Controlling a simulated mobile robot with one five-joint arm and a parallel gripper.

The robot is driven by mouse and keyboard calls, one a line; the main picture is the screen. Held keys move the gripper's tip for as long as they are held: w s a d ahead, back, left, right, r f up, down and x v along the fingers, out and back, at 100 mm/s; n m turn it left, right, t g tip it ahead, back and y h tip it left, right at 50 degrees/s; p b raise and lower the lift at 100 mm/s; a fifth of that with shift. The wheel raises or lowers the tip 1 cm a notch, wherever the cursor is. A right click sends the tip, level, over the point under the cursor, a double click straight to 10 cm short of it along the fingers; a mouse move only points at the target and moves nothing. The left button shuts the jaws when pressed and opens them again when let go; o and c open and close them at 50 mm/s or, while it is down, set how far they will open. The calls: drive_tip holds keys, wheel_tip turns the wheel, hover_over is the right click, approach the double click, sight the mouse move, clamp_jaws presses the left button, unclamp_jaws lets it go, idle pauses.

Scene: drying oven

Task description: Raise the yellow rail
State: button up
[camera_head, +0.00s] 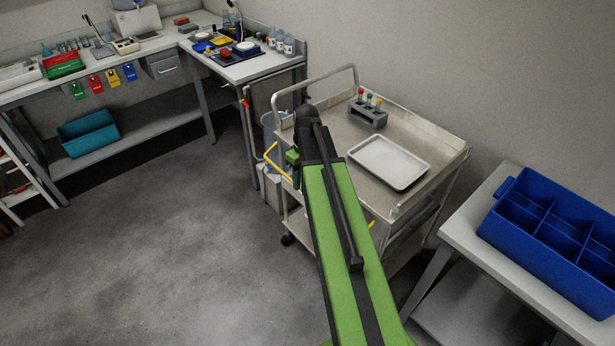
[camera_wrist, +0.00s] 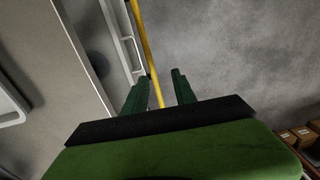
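The yellow rail (camera_head: 275,162) is a thin bar at the near left side of the steel cart (camera_head: 343,93). In the head view my arm hides its middle; a short yellow piece shows again right of the arm, lower down. In the wrist view the rail (camera_wrist: 146,45) runs from the top edge down between the two green fingers of my gripper (camera_wrist: 160,84). The fingers stand apart, one on each side of the rail, and do not appear closed on it. In the head view my gripper is mostly hidden behind my arm.
On the cart stand a white tray (camera_head: 388,162) and a grey rack (camera_head: 368,116) with colored-capped tubes. A blue divided crate (camera_head: 553,229) sits on a table at right. A workbench (camera_head: 150,50) lines the back left. The floor at left is clear.

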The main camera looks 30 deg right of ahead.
drive_tip(key=shift+r, duration=0.15)
wheel_tip(320, 180, up, 17)
drive_tip(key=d+p, duration=0.1)
drive_tip(key=p, duration=1.6)
drive_tip(key=shift+d, duration=0.2)
drive_tip(key=shift+w, duration=0.1)
drive_tip(key=s+a+f+m+b, duration=0.1)
drive_tip(key=s+a, duration=0.2)
drive_tip(key=a, duration=0.9)
drive_tip(key=s+a+f+b, duration=0.1)
drive_tip(key=s+a+f, duration=0.1)
drive_tip(key=a, duration=1)
drive_tip(key=shift+s+m+h+b, duration=0.3)
drive_tip(key=shift+s+m+h, duration=0.1)
drive_tip(key=shift+s, duration=0.1)
